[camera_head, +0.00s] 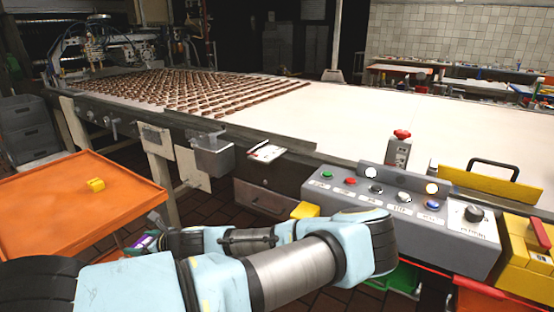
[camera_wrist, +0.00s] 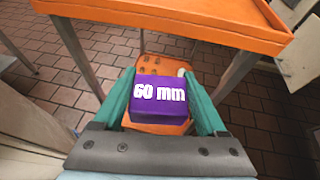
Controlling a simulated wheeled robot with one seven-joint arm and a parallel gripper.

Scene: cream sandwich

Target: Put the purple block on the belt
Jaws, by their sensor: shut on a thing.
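The purple block (camera_wrist: 160,108), marked "60 mm", sits between the green fingers of my gripper (camera_wrist: 162,98) in the wrist view, and the gripper is shut on it. In the head view a small part of the purple block (camera_head: 142,242) shows at the left of my arm, below and right of the orange tray; the rest is hidden. The belt (camera_head: 350,115) is the long pale surface across the upper part of the head view. My gripper is low and in front of the belt's near edge.
An orange tray (camera_head: 60,218) with a small yellow block (camera_head: 96,184) stands at left. A lower orange shelf (camera_wrist: 160,65) shows behind the block. Rows of brown pieces (camera_head: 190,90) cover the belt's left; its right is clear. A control box (camera_head: 400,215) stands at right.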

